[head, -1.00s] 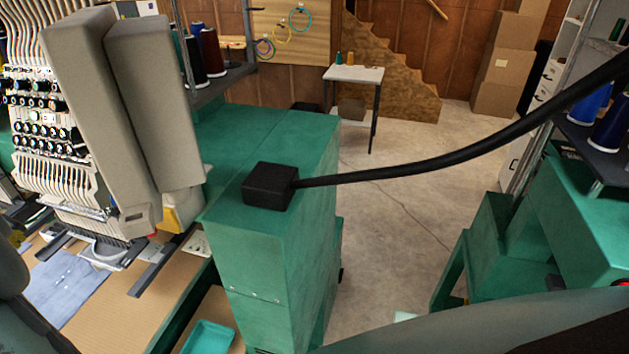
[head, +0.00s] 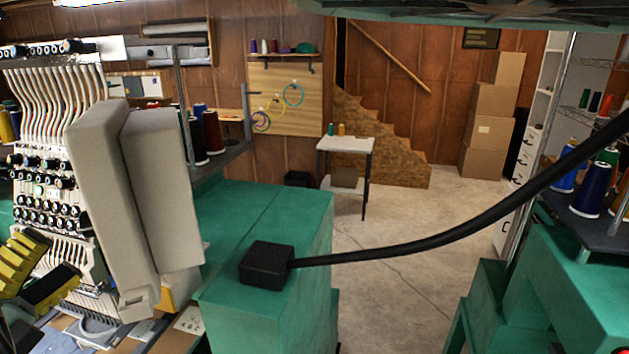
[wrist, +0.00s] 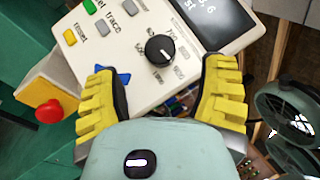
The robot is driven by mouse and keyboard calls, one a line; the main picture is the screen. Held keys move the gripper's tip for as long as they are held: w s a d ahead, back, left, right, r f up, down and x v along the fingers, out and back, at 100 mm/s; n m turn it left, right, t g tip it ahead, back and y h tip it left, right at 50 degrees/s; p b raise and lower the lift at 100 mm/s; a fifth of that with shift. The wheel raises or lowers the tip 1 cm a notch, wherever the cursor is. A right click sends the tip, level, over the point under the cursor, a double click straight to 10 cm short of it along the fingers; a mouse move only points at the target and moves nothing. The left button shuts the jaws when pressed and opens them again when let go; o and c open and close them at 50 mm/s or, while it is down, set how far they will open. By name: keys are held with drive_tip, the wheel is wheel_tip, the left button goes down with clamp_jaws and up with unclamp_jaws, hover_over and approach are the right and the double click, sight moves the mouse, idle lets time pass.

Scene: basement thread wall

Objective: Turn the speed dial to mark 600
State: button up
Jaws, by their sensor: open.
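The black speed dial (wrist: 160,49) sits on a cream control panel (wrist: 120,50) in the wrist view, ringed by printed numbers that are partly too small to read. A white pointer line shows on the dial, towards its lower right. My gripper (wrist: 165,85) is open, its two yellow padded fingers on either side below the dial, apart from it and empty. In the head view, part of a yellow finger (head: 30,265) shows at the left edge. The dial is not visible in the head view.
The panel also has a screen (wrist: 207,20) and green, grey and yellow buttons. A red stop button (wrist: 49,111) on a yellow box is at the left. In the head view, the embroidery machine (head: 60,170) stands left, a green cabinet (head: 290,215) centre, with open floor beyond.

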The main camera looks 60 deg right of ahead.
sight(83, 230)
drive_tip(key=p+x, duration=0.2)
drive_tip(key=x, duration=0.3)
drive_tip(key=shift+s+d, duration=0.1)
drive_tip(key=shift+d, duration=0.05)
drive_tip(key=c, duration=1.2)
